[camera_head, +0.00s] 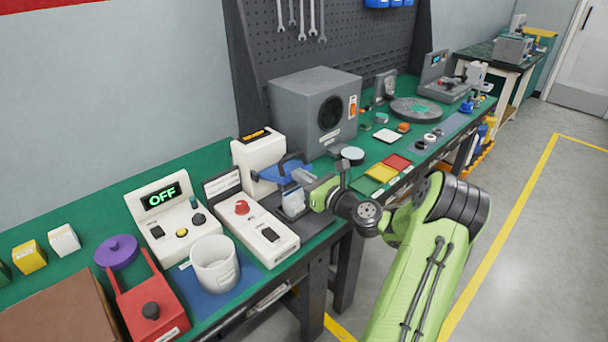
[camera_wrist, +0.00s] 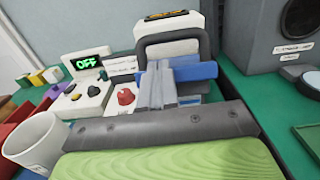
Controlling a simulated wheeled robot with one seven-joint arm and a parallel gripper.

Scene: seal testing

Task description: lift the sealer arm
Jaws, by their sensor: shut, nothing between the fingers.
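My gripper (camera_head: 301,177) is at the arm's front end. Its fingers (camera_wrist: 158,84) are together and empty, in front of the blue bar and partly hiding it. I cannot tell whether they touch it. A pale pouch-like piece (camera_head: 293,203) sits below.
Left of the sealer are a white control box with a red knob (camera_head: 242,207), an "OFF" display unit (camera_head: 160,196) and a white cup (camera_head: 214,264). A grey speaker-like box (camera_head: 315,97) stands behind right. Yellow and red pads (camera_head: 382,173) lie to the right.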

